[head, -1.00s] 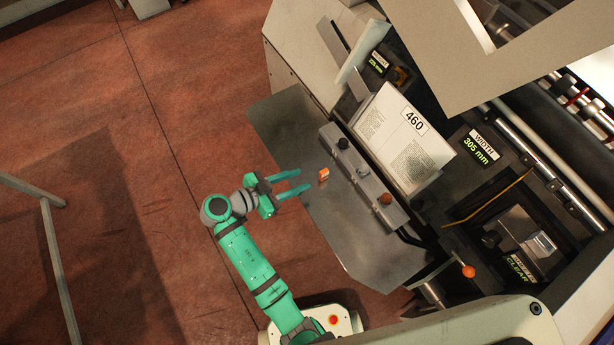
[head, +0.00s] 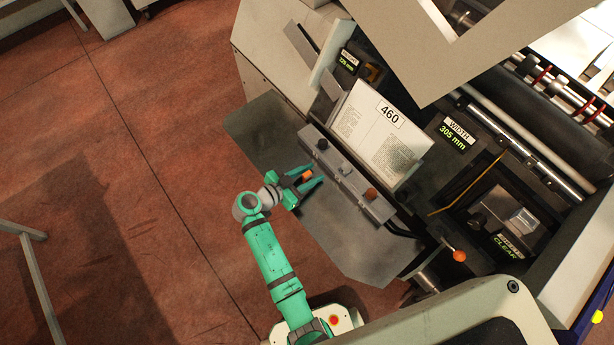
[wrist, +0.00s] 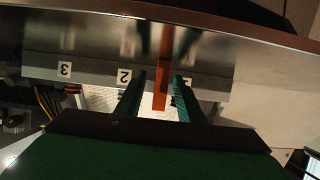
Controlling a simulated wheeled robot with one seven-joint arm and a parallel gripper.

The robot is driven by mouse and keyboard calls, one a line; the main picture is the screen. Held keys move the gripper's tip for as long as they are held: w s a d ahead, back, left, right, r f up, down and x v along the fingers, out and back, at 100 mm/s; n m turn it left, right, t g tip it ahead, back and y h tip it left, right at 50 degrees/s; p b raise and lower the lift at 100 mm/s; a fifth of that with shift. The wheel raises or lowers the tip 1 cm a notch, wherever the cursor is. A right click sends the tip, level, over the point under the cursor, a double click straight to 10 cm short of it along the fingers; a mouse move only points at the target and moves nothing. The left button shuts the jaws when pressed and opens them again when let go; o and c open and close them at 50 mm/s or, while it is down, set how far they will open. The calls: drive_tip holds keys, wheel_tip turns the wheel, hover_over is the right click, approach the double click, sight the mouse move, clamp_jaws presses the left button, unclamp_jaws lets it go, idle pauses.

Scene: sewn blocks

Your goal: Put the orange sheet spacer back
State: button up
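The orange sheet spacer (head: 307,176) is a small block on the grey metal shelf, close to the front of the grey bar (head: 334,158). My gripper (head: 314,175) reaches over the shelf with its teal fingers on either side of the spacer. In the wrist view the spacer (wrist: 161,72) is an upright orange strip between the two fingers (wrist: 159,76), and gaps show beside it. The gripper looks open around it, not closed on it. The bar (wrist: 100,72) carries number labels 3 and 2; another label is mostly hidden by a finger.
The bar carries a black knob (head: 322,144) and an orange-brown knob (head: 370,193). A printed sheet stack marked 460 (head: 375,135) stands behind it. An orange-tipped lever (head: 459,255) is at right. The shelf's front part (head: 360,245) is bare.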

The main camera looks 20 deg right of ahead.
drive_tip(key=shift+x, duration=1.1)
clamp_jaws()
drive_tip(key=shift+r, duration=0.15)
drive_tip(key=shift+r, duration=0.6)
drive_tip(key=s+a+r, duration=0.2)
drive_tip(key=s+r, duration=0.3)
drive_tip(key=s, duration=0.1)
drive_tip(key=s+a+r, duration=0.2)
drive_tip(key=s+r, duration=0.4)
drive_tip(key=s, duration=0.1)
drive_tip(key=shift+a+r, duration=0.25)
drive_tip(key=shift+r, duration=0.05)
